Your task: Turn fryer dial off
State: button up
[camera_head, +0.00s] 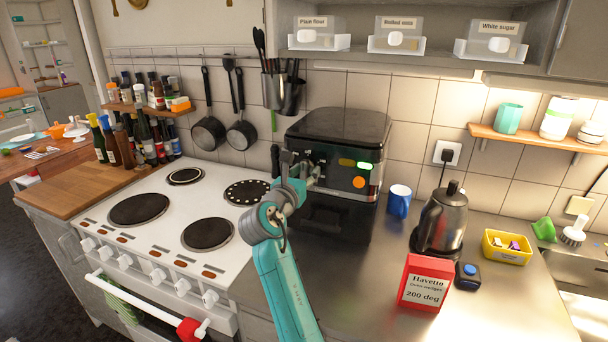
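The black fryer (348,130) stands on the steel counter against the tiled wall. Its front panel has a lit green light (365,166), a yellow-lit strip (347,162) and an orange round spot (358,182). My gripper (314,172) is at the left part of this panel, at the end of my teal arm. I cannot tell whether it touches the panel, or whether its fingers are open or shut. No dial can be made out clearly; my gripper covers that part of the panel.
A white cooker (165,232) with several hotplates is at left. A blue mug (399,200), a dark kettle (443,220), a red box (425,281) and a yellow tub (506,247) stand right of the fryer. Hanging pans (208,132) are behind the cooker. The front middle counter is clear.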

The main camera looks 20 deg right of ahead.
jog(key=shift+a+f, duration=0.1)
jog(key=shift+f, duration=0.05)
jog(key=shift+s+a, duration=0.35)
jog(key=v, duration=1.1)
jog(key=shift+d, duration=0.1)
